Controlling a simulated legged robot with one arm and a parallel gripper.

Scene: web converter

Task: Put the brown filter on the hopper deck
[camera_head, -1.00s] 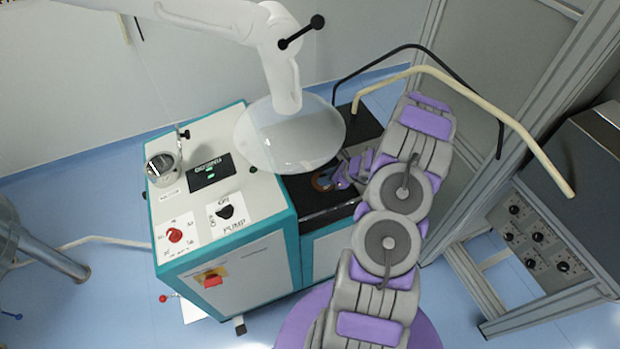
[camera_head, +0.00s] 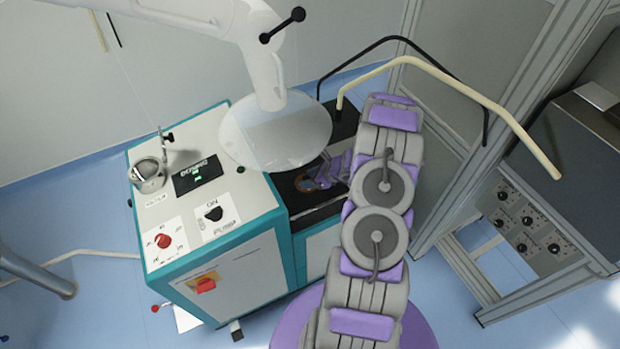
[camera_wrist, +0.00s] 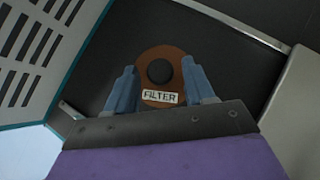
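The brown filter (camera_wrist: 147,59) is a rounded flat plate with a dark round middle and a white "FILTER" label. In the wrist view it sits between the two blue fingers of my gripper (camera_wrist: 159,66), one finger close along each side. I cannot tell whether the fingers press on it. In the head view the brown filter (camera_head: 300,182) shows at or just over the black surface (camera_head: 312,217) on the right part of the teal-edged machine. My gripper (camera_head: 318,174) reaches it from the right. Which part is the hopper deck is not marked in view.
The machine's white top (camera_head: 213,225) carries a red knob, a black switch, a display and a metal cup (camera_head: 147,175). A translucent hopper bowl (camera_head: 275,135) hangs above, close left of my gripper. Black and cream bent tubes (camera_head: 450,88) rise behind my arm. A grey frame stands right.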

